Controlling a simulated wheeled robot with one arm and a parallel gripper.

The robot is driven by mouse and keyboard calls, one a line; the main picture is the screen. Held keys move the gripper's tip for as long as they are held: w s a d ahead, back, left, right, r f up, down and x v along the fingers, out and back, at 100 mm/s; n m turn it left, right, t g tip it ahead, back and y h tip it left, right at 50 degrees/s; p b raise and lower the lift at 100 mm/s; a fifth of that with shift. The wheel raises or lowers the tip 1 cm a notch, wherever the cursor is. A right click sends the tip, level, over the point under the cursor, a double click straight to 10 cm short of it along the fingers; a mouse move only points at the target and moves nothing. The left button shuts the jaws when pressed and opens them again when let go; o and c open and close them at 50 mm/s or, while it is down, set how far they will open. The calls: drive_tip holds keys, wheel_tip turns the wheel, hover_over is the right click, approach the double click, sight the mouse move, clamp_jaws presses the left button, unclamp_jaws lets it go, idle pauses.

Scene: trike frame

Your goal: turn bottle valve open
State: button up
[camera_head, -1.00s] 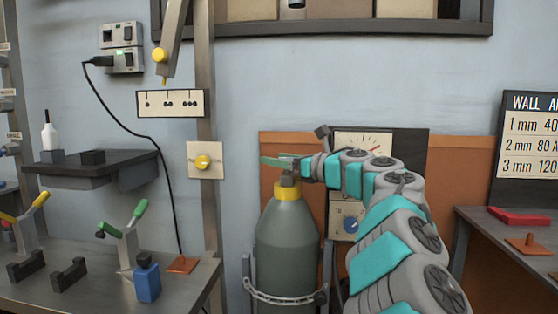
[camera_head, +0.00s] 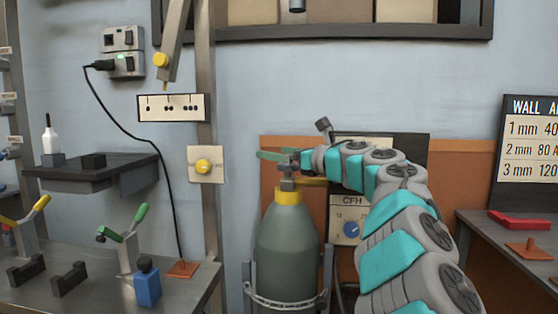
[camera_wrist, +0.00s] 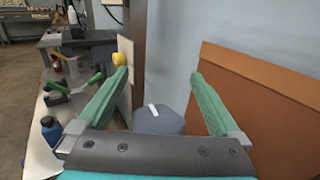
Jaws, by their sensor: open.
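The gas bottle (camera_head: 286,245) is a grey-green cylinder with a yellow collar (camera_head: 288,197), standing upright in the middle of the head view. Its grey valve (camera_head: 288,172) sits on top. My gripper (camera_head: 268,154) comes in from the right, at the height of the valve's top. Its green fingers are spread and hold nothing. In the wrist view my gripper (camera_wrist: 158,82) is wide open. A blue-grey faceted knob (camera_wrist: 158,122) with a white mark, seemingly the valve's, lies between the fingers near the palm. Contact cannot be told.
A chain and metal stand (camera_head: 287,302) hold the bottle low down. A dark panel with a blue dial (camera_head: 351,229) stands behind, partly hidden by my arm. A bench with clamps (camera_head: 190,290) is on the left, and a post (camera_head: 205,90) rises beside it.

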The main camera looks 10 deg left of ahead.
drive_tip(key=shift+s+d+r, duration=0.1)
drive_tip(key=shift+r, duration=0.35)
drive_tip(key=shift+s+d, duration=0.1)
drive_tip(key=shift+s, duration=0.3)
drive_tip(key=s+d+b, duration=0.1)
drive_tip(key=s+d, duration=0.1)
drive_tip(key=s, duration=0.5)
drive_tip(key=s+d+r, duration=0.1)
drive_tip(key=s+d, duration=0.1)
drive_tip(key=s, duration=0.5)
drive_tip(key=shift+s+d+r+b, duration=0.15)
drive_tip(key=shift+d+r+b, duration=0.1)
drive_tip(key=shift+d+b, duration=0.1)
